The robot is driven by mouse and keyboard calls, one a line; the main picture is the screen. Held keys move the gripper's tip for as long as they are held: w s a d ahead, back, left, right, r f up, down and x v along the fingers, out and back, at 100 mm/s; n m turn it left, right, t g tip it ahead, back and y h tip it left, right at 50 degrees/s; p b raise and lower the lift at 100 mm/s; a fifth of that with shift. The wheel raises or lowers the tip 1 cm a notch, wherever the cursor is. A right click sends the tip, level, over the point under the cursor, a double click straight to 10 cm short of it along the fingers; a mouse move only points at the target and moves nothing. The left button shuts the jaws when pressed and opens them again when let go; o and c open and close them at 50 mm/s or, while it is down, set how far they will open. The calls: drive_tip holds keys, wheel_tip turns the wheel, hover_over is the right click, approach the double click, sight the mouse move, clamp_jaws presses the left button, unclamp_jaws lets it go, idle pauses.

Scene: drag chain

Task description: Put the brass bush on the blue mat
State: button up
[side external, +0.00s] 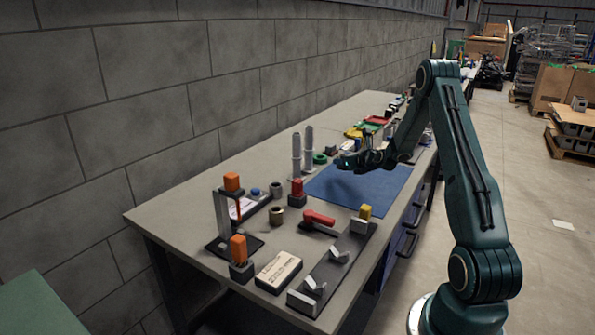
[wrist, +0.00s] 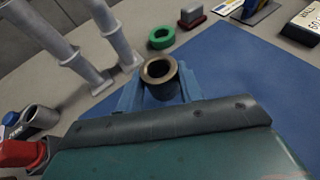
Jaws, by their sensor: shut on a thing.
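The brass bush (wrist: 163,91) is a short, dark-gold hollow cylinder, held upright between the blue fingertips of my gripper (wrist: 160,82) in the wrist view. My gripper (side external: 351,162) is shut on it. In the side view the gripper is over the far-left part of the blue mat (side external: 362,194), and the bush is too small to make out there. In the wrist view the mat (wrist: 240,75) spreads to the right of the bush. I cannot tell the gap between bush and mat.
Two grey posts (side external: 309,148) and a green ring (side external: 320,158) stand close beside the gripper. A loose brass-coloured ring (side external: 276,216), a grey ring (side external: 277,188) and a red-handled clamp (side external: 320,217) are on the near bench. Most of the mat is clear.

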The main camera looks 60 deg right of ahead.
drive_tip(key=shift+f, duration=1.75)
drive_tip(key=shift+f, duration=0.15)
drive_tip(key=o, duration=1.2)
drive_tip(key=shift+v, duration=3.8)
